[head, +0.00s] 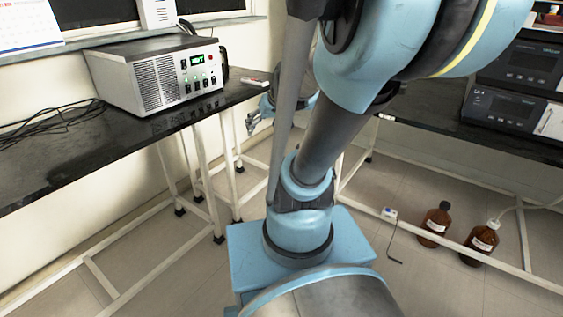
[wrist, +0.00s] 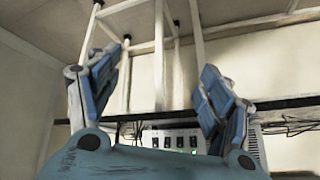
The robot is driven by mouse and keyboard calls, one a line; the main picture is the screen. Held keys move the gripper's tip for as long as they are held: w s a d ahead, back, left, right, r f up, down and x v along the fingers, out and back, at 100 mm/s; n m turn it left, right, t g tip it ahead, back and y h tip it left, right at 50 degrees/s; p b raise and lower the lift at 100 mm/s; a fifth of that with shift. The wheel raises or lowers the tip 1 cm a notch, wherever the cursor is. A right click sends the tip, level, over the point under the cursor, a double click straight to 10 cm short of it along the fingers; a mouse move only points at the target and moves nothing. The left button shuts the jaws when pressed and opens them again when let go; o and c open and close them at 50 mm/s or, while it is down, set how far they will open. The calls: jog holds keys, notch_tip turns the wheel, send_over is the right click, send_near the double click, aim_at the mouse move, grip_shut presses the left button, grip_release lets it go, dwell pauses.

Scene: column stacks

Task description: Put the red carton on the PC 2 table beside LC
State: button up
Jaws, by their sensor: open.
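I see no red carton that I can make out in either view. My gripper (head: 252,122) is partly hidden behind my arm in the head view, near the edge of the left black bench. In the wrist view my gripper (wrist: 158,80) has its two blue fingers spread wide with nothing between them. A stack of dark instruments (head: 510,108) stands on the right black bench (head: 425,108); its labels are too small to read surely, so I cannot tell which is LC. No table shows a readable PC 2 mark.
A grey box with a green display (head: 165,72) stands on the left bench (head: 62,150), beside black cables (head: 50,120). Two brown bottles (head: 436,222) (head: 481,240) stand on the floor at right. White bench legs (head: 190,165) rise close to my arm. The floor between benches is partly clear.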

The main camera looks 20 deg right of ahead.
jog(key=s+d+f+g+h, duration=0.1)
jog(key=s+f+g, duration=0.1)
jog(key=s, duration=0.5)
jog(key=s+d+f+m+g+h, duration=0.1)
jog(key=s+f+g, duration=0.1)
jog(key=s, duration=0.6)
jog(key=shift+d+f+h, duration=0.3)
jog(key=shift+d+f, duration=0.05)
jog(key=shift+f, duration=0.25)
